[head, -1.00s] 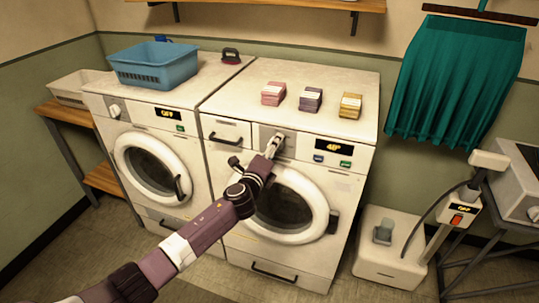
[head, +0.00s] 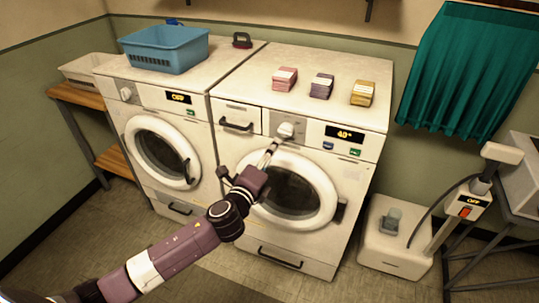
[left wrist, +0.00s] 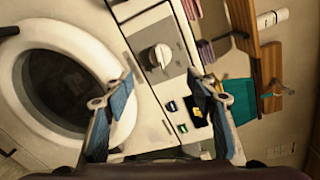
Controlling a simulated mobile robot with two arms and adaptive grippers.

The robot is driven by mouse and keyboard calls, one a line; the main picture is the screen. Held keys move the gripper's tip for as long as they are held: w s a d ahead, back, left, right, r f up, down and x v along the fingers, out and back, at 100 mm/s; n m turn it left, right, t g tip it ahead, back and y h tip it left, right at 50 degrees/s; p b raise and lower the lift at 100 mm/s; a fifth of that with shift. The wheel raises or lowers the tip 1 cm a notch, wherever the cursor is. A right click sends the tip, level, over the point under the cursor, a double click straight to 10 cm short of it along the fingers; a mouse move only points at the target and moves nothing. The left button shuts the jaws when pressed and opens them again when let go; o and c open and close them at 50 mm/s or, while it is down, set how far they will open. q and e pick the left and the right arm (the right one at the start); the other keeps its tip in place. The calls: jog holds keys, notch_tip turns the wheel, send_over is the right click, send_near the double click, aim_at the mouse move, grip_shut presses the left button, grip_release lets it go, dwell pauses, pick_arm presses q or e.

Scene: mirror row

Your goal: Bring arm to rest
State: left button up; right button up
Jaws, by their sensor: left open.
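My left arm comes in from the lower left of the head view. Its gripper (head: 268,158) is in front of the right washing machine (head: 325,228), just below the white dial (head: 287,130). In the left wrist view the two blue-padded fingers of my left gripper (left wrist: 164,105) are wide apart with nothing between them. The dial (left wrist: 158,56) shows beyond the fingertips, apart from them. The machine's display (head: 345,133) reads 40°. The round door (head: 292,190) is closed behind the arm. My right gripper is not in view.
A left washing machine (head: 145,105) reads OFF and carries a blue basket (head: 165,50). Pink (head: 285,79), purple (head: 321,86) and yellow (head: 362,93) stacks lie on the right machine. Floor in front is partly clear.

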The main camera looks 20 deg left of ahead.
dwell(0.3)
pick_arm(q)
jog(key=s+a+f+n+g, duration=0.2)
jog(key=f, duration=0.8)
jog(key=s+a+f+n+g, duration=0.2)
jog(key=f+n, duration=0.1)
jog(key=f, duration=0.8)
jog(key=s+a+f+n+g+y, duration=0.1)
jog(key=s+f+n+g, duration=0.15)
jog(key=s+f, duration=0.6)
jog(key=s+a+f+n+g, duration=0.1)
jog(key=s+f+n+g, duration=0.15)
jog(key=s+f, duration=0.65)
jog(key=s+d+f+n+g, duration=0.1)
jog(key=s+f+n+g, duration=0.1)
jog(key=s+f, duration=0.5)
jog(key=s+d+f+n+g, duration=0.2)
jog(key=s+f+n, duration=0.2)
jog(key=s, duration=1.3)
jog(key=s+d+f+n+g, duration=0.2)
jog(key=s+f+n+g, duration=0.1)
jog(key=s+f, duration=0.7)
jog(key=shift+s+d+n+h, duration=0.15)
jog(key=shift+s+n+h, duration=0.3)
jog(key=shift+s, duration=0.65)
jog(key=shift+f, duration=0.1)
